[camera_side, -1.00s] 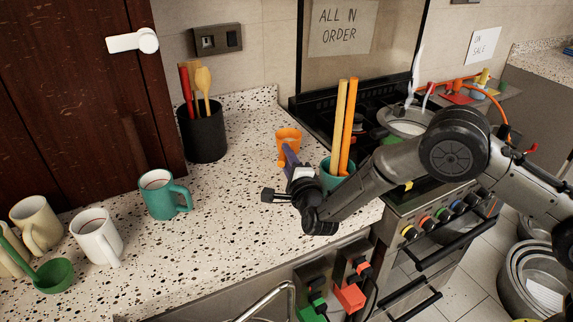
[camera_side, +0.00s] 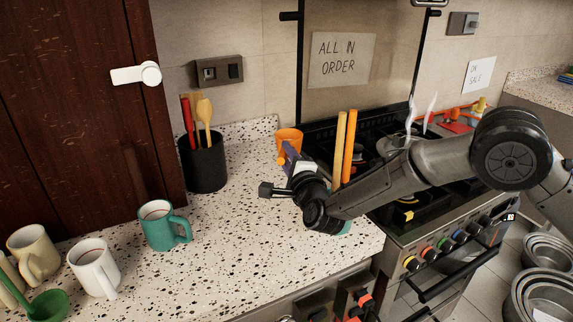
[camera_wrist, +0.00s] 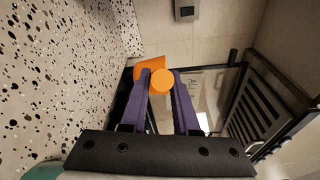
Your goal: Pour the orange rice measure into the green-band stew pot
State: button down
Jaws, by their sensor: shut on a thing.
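The orange rice measure (camera_side: 289,139) is an orange cup, held above the back of the speckled counter near the stove's left edge. It looks roughly upright, and its contents cannot be seen. My gripper (camera_side: 287,157), with purple fingers, is shut on its handle. In the wrist view the fingers (camera_wrist: 161,88) close around the round orange handle end, with the cup (camera_wrist: 146,66) behind it. A grey pot (camera_side: 388,146) stands on the stove to the right, mostly hidden behind my arm. Steam rises near it, and its band cannot be made out now.
A teal crock (camera_side: 346,228) with tall orange and tan sticks (camera_side: 349,148) stands between my gripper and the stove, largely covered by my arm. A black utensil holder (camera_side: 204,163) and a teal mug (camera_side: 160,228) stand left. The counter's middle is clear.

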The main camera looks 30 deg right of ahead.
notch_tip(320, 180, up, 23)
jog(key=s+d+m+g+h, duration=0.2)
jog(key=s+d+m+h, duration=0.15)
jog(key=d, duration=0.85)
jog(key=s+d+m+g+h, duration=0.25)
jog(key=s+d+h, duration=0.25)
jog(key=d, duration=0.8)
notch_tip(320, 180, down, 18)
jog(key=s+d+m, duration=0.1)
jog(key=d+m, duration=0.1)
jog(key=m, duration=0.3)
jog(key=s+d+m+t+y, duration=0.1)
jog(key=s+m, duration=0.1)
jog(key=m, duration=0.4)
jog(key=s+d+m+y, duration=0.1)
jog(key=d+m, duration=0.1)
jog(key=m, duration=0.4)
jog(key=shift+s+d+f, duration=0.25)
jog(key=shift+d+f, duration=0.1)
jog(key=shift+f, duration=0.05)
jog(key=shift+m, duration=0.3)
jog(key=shift+s+d+m+t+y, duration=0.25)
jog(key=shift+d+m+y, duration=0.1)
jog(key=shift+m, duration=0.15)
